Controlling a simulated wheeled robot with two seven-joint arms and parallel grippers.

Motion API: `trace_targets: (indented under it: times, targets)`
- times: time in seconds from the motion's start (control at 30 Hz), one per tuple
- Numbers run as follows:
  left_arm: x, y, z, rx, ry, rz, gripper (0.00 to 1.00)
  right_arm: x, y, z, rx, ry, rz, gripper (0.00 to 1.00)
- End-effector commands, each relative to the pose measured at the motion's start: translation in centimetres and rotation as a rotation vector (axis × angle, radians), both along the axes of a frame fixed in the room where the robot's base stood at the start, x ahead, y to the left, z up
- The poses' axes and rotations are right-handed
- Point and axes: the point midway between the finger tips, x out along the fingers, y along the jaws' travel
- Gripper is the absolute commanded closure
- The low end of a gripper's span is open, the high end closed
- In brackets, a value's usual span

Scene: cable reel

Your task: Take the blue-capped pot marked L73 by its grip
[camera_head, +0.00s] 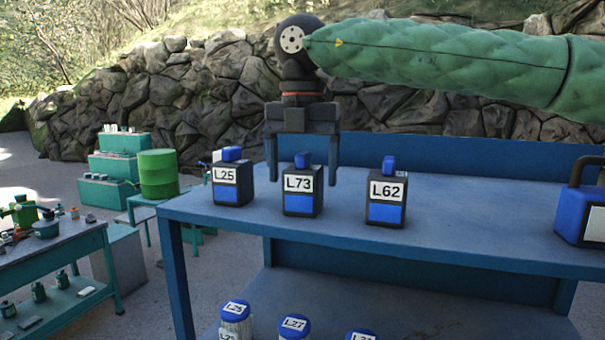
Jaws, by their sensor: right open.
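The pot marked L73 (301,204) stands upright on the blue table. It is a dark block with a white label, a blue panel and a small blue grip (302,160) on top. My right gripper (304,182) comes in from the right on a green-sleeved arm and points down. Its two fingers are open, one to each side of the L73 pot's upper part. The right finger reaches down beside the label; whether either finger touches the pot I cannot tell. My left gripper is not in view.
Similar pots L25 (226,196) and L62 (385,213) stand close on either side. A blue handled case (574,215) is at the table's right end. Blue-capped jars (294,326) sit on the lower shelf. The table (480,230) is clear between L62 and the case.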

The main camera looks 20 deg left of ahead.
Motion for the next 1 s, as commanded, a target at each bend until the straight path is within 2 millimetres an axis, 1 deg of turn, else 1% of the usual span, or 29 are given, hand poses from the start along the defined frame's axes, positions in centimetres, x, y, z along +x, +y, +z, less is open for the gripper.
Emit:
trace_targets:
  times: [0.03, 0.2, 0.47, 0.5, 0.57, 0.7, 0.77, 1.0]
  targets:
    - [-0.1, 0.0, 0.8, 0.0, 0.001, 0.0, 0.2, 0.1, -0.1, -0.3, -0.001, 0.002, -0.001, 0.2]
    - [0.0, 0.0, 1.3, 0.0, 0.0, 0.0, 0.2, 0.1, -0.1, -1.7, 0.0, 0.002, -0.002, 0.2]
    - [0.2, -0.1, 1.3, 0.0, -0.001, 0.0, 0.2, 0.1, 0.0, -2.0, 0.0, 0.001, -0.002, 0.2]
    - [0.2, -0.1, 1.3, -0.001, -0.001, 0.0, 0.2, 0.1, 0.0, -2.0, 0.0, 0.001, -0.002, 0.24]
    - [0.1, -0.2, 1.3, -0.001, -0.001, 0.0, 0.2, 0.1, 0.0, -2.0, 0.0, 0.001, -0.002, 0.36]
    - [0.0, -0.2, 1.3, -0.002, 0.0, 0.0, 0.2, 0.1, 0.0, -2.0, 0.0, 0.001, -0.002, 0.63]
    - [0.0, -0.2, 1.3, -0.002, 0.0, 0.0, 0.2, 0.1, 0.0, -2.0, 0.0, 0.001, -0.002, 0.74]
    - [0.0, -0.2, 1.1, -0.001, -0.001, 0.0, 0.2, 0.1, 0.0, -2.0, 0.0, 0.001, -0.002, 0.74]
